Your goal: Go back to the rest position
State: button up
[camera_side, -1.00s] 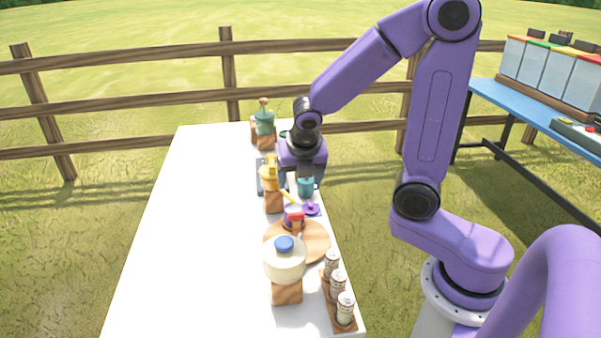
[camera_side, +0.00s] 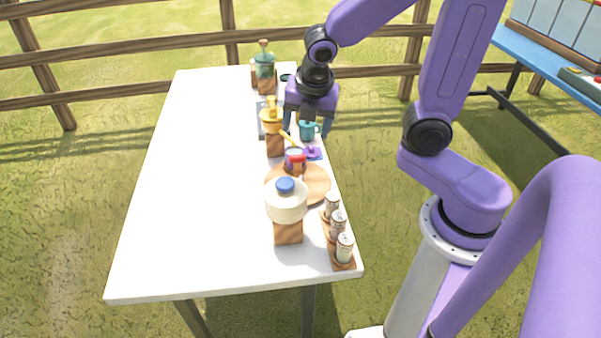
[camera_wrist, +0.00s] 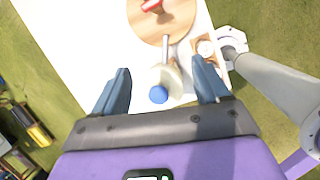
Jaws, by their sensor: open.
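My gripper (camera_side: 308,124) is open and empty, pointing down over the right edge of the white table (camera_side: 190,200). In the wrist view both blue-grey fingers of the gripper (camera_wrist: 160,68) stand apart with nothing held.
The table's left half is clear. A wooden fence runs behind.

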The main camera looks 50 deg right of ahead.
jog(key=s+a+m+g+y, duration=0.2)
jog(key=s+m, duration=0.9)
jog(key=s, duration=0.8)
jog(key=shift+a+r+g, duration=0.25)
jog(key=shift+a+g, duration=0.15)
jog(key=shift+a, duration=0.45)
